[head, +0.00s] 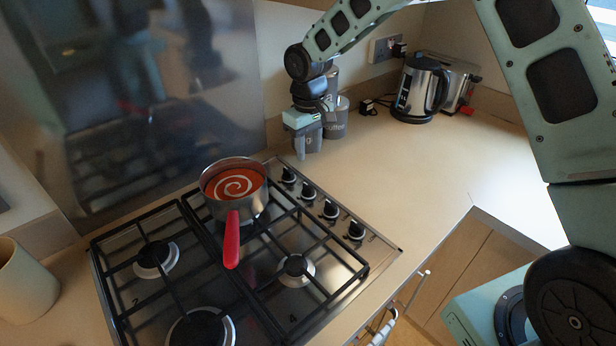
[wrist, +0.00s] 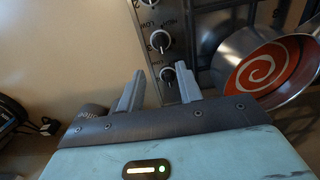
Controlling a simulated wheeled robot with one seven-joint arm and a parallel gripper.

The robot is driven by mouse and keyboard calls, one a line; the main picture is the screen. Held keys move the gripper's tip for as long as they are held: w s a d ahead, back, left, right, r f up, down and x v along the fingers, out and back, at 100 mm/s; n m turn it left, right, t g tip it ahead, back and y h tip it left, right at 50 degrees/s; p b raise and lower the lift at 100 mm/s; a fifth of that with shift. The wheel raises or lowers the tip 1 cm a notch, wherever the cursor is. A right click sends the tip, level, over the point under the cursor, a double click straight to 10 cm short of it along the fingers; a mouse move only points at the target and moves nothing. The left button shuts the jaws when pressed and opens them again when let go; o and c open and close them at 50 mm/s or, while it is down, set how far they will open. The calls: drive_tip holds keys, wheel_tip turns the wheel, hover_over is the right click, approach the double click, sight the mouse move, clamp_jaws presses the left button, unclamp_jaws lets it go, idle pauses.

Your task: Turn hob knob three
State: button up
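A row of black-and-silver hob knobs runs along the right edge of the hob (head: 180,265). In the head view I see the rearmost knob (head: 289,174), the second (head: 308,192), the third from the back (head: 330,209) and the front one (head: 356,230). My gripper (head: 306,153) is above the counter, behind and right of the rearmost knob, and holds nothing. In the wrist view its fingers (wrist: 158,74) stand apart. One knob (wrist: 168,74) shows near the right finger, another (wrist: 160,40) beyond.
A pan of red soup (head: 234,185) stands on the back right burner, its red handle (head: 232,240) pointing forward. Dark canisters (head: 337,118) stand close behind my gripper. A kettle (head: 418,88) and toaster (head: 458,85) are at the back right. The counter right of the knobs is clear.

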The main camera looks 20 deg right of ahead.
sight(308, 186)
wheel_tip(308, 186, down, 12)
drive_tip(key=p, duration=0.3)
drive_tip(key=shift+r, duration=0.2)
